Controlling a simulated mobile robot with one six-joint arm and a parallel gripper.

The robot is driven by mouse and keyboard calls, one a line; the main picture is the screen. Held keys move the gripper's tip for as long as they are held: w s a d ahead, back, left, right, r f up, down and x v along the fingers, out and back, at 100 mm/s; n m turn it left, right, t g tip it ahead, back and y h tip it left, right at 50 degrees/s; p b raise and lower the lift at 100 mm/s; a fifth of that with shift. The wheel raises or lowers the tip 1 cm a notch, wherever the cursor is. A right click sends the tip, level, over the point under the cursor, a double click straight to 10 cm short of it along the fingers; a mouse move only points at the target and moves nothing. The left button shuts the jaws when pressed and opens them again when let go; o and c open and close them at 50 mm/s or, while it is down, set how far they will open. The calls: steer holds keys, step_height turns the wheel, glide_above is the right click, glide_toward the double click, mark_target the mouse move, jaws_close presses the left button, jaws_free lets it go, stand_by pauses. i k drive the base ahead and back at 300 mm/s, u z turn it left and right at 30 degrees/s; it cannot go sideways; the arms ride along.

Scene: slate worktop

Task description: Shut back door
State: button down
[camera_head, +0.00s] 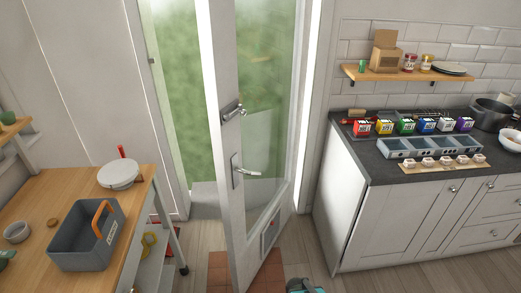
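The back door (222,150) is white with a tall glass pane and stands open, swung into the room. Its free edge faces me, and its hinge side is at the right of the doorway. A silver lever handle (245,172) sits midway down the door, with another metal fitting (232,111) above it. A small framed flap (270,233) is low on the door. The doorway (178,90) shows greenery outside, left of the door. I cannot make out my gripper in this view.
A wooden trolley (130,205) with a grey caddy (85,255) stands at left. A white counter (400,220) stands right of the door. A dark and teal thing (305,286), cut off, is at the bottom edge. Terracotta tiles (218,270) lie under the door.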

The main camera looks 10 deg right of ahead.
mark_target(216, 18)
steer(key=z, duration=1.6)
steer(key=k, duration=0.1)
steer(key=u, duration=2.9)
steer(key=i, duration=0.7)
steer(key=z, duration=0.4)
